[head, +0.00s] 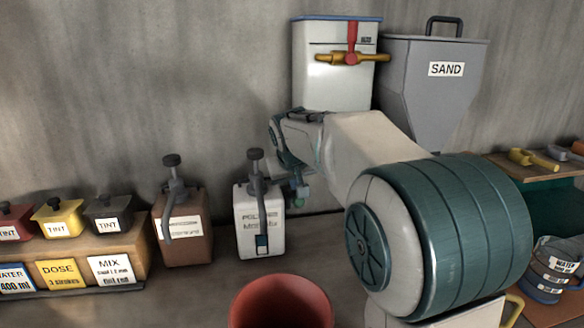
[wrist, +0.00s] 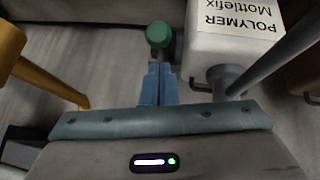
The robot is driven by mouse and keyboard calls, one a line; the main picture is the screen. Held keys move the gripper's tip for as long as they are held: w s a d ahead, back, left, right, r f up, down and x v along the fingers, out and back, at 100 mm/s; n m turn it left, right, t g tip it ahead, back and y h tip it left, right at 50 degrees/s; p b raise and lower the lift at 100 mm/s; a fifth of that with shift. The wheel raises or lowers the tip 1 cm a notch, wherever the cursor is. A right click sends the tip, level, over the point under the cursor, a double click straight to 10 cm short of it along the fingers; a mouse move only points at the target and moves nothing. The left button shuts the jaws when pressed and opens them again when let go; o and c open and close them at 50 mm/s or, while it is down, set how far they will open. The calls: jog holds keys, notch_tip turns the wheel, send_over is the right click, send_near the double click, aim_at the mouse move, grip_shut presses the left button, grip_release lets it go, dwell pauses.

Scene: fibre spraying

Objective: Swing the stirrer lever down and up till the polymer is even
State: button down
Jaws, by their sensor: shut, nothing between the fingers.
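The white polymer container (head: 262,218) stands on the bench against the wall, with a dark pump (head: 255,168) on top and a small window (head: 262,245) showing blue low on its front. The stirrer lever's green knob (head: 299,201) is at the container's right side; it also shows in the wrist view (wrist: 159,34). My gripper (wrist: 158,66) has its blue fingers together, pointing at the knob from just above it. I cannot tell whether the tips touch it. In the head view my wrist covers part of this area. The lever's arm is mostly hidden.
A brown pump container (head: 185,228) stands to the left. A red bucket (head: 281,305) is in front. Tint boxes stand at far left.

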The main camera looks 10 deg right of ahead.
jog(key=shift+s+d+f, duration=0.1)
jog(key=shift+s+f, duration=0.05)
jog(key=shift+f, duration=0.65)
jog(key=shift+f+b, duration=0.15)
jog(key=shift+b, duration=0.3)
